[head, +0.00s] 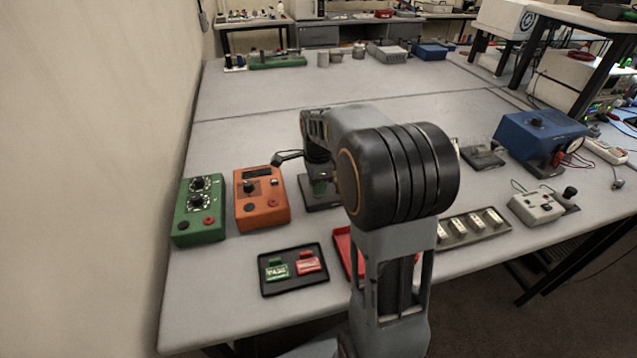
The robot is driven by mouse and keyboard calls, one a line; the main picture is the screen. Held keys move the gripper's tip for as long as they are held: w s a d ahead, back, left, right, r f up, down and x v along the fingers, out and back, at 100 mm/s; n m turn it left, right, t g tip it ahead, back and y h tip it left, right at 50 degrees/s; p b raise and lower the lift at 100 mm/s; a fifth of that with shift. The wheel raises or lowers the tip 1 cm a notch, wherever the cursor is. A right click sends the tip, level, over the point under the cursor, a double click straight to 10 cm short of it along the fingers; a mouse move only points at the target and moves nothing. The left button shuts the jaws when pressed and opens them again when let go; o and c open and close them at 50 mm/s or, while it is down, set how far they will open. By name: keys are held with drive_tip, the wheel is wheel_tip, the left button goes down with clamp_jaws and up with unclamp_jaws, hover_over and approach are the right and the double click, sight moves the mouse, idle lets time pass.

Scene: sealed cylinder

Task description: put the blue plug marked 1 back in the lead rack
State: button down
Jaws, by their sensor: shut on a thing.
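My gripper (320,177) is left of centre, below my wrist and partly hidden by my own arm. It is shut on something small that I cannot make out. Just below it is a dark, flat-based object (310,204) with a bit of green showing; I cannot tell whether they touch. I cannot pick out the blue plug marked 1 in this view. A long grey-olive strip with several white pieces in a row (443,242) lies right of my arm; I cannot tell whether it is the lead rack.
A green box with knobs (199,211) and an orange box (262,199) stand left of my gripper. A black tray (293,285) holds a green and a red block. A red tray (343,245) is half hidden by my arm. A blue device (540,137) stands right.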

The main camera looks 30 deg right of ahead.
drive_tip(key=shift+f+b, duration=0.35)
drive_tip(key=shift+f, duration=0.15)
drive_tip(key=c, duration=0.9)
unclamp_jaws()
drive_tip(key=shift+o, duration=0.2)
drive_tip(key=shift+r, duration=0.1)
wheel_tip(320, 180, up, 14)
drive_tip(key=p, duration=0.1)
